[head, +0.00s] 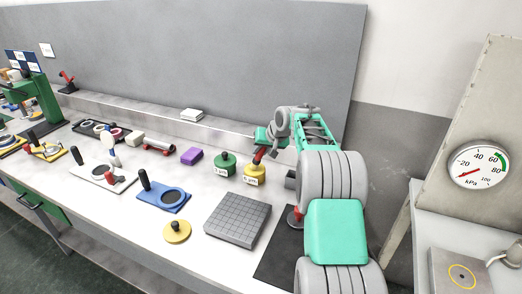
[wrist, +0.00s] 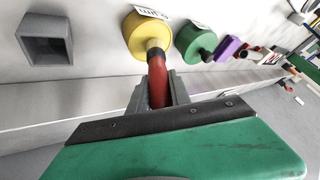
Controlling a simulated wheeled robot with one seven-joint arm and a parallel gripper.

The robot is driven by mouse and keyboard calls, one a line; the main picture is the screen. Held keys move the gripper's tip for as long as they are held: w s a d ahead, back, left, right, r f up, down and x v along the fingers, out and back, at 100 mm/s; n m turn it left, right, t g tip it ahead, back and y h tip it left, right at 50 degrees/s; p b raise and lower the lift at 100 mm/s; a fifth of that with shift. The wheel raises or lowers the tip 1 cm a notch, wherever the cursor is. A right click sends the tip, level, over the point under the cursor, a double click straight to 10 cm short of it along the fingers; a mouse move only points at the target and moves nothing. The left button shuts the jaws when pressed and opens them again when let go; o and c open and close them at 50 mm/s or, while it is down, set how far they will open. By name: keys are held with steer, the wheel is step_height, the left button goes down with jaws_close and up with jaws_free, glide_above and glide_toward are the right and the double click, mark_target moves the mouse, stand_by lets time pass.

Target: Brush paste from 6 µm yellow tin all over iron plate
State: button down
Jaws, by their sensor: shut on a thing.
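The yellow tin (head: 254,172) stands open on the bench behind the iron plate; its label is partly readable, ending in "µm". It also shows in the wrist view (wrist: 139,36). My gripper (wrist: 158,92) is shut on the red handle of a brush (wrist: 157,78). The brush's dark lower end is at the yellow tin's mouth; its bristles are hidden, so I cannot tell how deep they are. In the head view my gripper (head: 266,146) is just above and behind the tin. The grey iron plate (head: 237,220) with a grid of grooves lies flat in front, its visible top bare.
A green tin (head: 224,163) stands close left of the yellow tin. A yellow knobbed disc (head: 177,231) and a blue board (head: 165,196) lie left of the plate. A grey square holder (wrist: 47,40) is near the yellow tin. A dark mat (head: 277,258) lies right of the plate.

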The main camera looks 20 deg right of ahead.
steer(key=shift+r+p, duration=2.25)
steer(key=shift+r, duration=1.15)
